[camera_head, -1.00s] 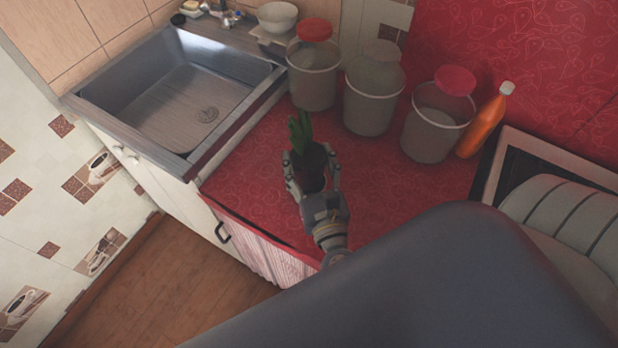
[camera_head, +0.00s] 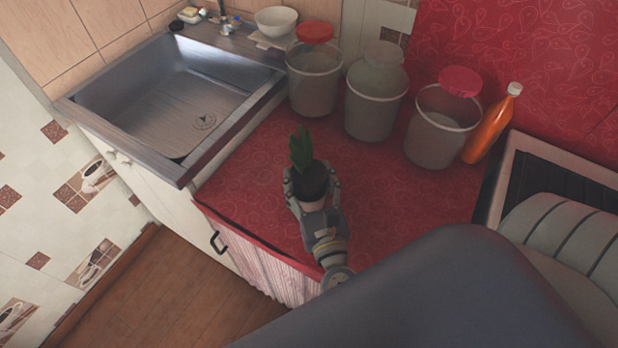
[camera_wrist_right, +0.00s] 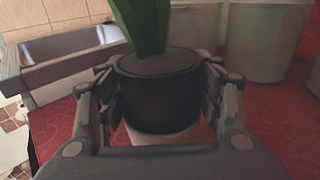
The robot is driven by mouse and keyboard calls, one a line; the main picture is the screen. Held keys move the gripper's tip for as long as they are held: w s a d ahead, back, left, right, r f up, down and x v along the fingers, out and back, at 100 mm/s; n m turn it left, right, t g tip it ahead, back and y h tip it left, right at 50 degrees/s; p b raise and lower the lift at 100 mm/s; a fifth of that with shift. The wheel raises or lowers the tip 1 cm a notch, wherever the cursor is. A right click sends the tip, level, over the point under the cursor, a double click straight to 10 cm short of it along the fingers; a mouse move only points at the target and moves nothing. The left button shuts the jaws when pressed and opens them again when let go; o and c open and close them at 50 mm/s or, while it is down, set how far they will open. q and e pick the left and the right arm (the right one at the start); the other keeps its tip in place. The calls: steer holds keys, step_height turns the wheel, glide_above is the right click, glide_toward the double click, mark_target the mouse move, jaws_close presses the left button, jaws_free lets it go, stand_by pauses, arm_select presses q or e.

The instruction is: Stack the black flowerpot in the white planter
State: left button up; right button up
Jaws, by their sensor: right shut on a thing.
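The black flowerpot (camera_head: 313,184) holds a plant with upright green leaves (camera_head: 301,150). My right gripper (camera_head: 312,181) is shut on it, with one finger on each side, over the front part of the red counter. The right wrist view shows the pot (camera_wrist_right: 160,92) upright between the fingers. The white planter (camera_head: 311,205) shows just below the black pot, and a pale strip of it (camera_wrist_right: 172,136) shows under the pot in the wrist view. The pot's bottom is hidden, so I cannot tell how deep it sits in the planter. My left gripper is not in view.
Several containers stand behind: grey buckets with lids (camera_head: 315,90), (camera_head: 374,115), (camera_head: 435,140) and an orange bottle (camera_head: 488,130). A steel sink (camera_head: 185,100) is at the left and a stove (camera_head: 560,180) at the right. The red counter (camera_head: 400,200) is clear around the gripper.

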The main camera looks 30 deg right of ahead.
steer(key=o, duration=1.2)
steer(key=shift+o, duration=0.2)
steer(key=shift+s+r+p, duration=0.1)
steer(key=shift+r+p, duration=0.3)
steer(key=shift+p, duration=0.1)
steer(key=b+v, duration=0.1)
steer(key=v, duration=0.2)
steer(key=b+v, duration=0.1)
steer(key=v, duration=0.3)
steer(key=b+v, duration=0.2)
steer(key=v, duration=0.1)
steer(key=shift+s+a+f, duration=0.1)
steer(key=shift+s+f, duration=0.15)
steer(key=shift+s, duration=0.1)
steer(key=shift+s+a+r, duration=0.15)
steer(key=shift+s, duration=0.4)
